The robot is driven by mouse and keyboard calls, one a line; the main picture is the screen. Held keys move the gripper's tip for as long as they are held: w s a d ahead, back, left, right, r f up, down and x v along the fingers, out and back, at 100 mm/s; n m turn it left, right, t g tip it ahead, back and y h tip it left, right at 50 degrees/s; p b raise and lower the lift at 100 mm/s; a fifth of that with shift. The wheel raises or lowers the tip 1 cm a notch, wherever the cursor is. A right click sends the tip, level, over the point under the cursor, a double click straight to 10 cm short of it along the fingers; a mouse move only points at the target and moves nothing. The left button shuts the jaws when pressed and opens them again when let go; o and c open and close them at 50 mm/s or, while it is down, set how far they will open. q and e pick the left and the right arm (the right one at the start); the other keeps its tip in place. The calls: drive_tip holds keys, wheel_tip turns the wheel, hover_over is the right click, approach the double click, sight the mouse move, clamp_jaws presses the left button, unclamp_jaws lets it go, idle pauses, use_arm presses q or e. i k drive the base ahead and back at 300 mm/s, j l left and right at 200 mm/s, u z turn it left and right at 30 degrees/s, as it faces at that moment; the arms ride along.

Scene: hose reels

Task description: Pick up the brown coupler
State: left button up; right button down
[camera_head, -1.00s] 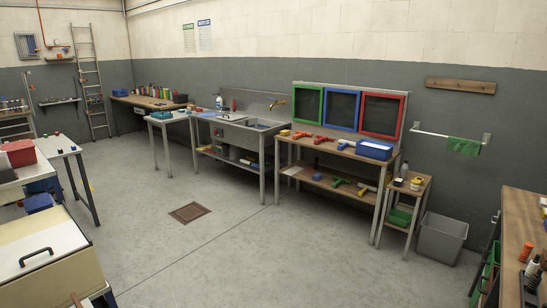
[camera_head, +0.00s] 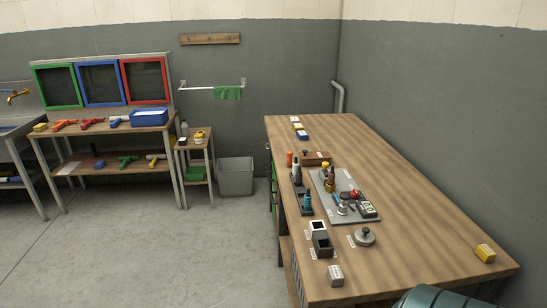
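A wooden bench (camera_head: 400,200) stands on the right side. A grey board (camera_head: 325,205) lies on it with several small parts, among them a small brown-gold piece (camera_head: 330,184) standing upright. A brown block (camera_head: 316,158) lies behind the board. These are too small for me to tell whether either is the brown coupler. Neither of my grippers is in view.
A grey bin (camera_head: 235,177) and a small side stand (camera_head: 195,150) are left of the bench. A work table (camera_head: 100,126) with coloured frames is further left. The floor (camera_head: 170,250) in front is clear. A dark green rounded object (camera_head: 435,298) shows at the bottom right.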

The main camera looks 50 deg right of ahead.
sight(330, 178)
drive_tip(key=z, duration=1.9)
drive_tip(key=i+j+z, duration=0.1)
drive_tip(key=z, duration=0.25)
drive_tip(key=j+z, duration=0.15)
drive_tip(key=z, duration=0.15)
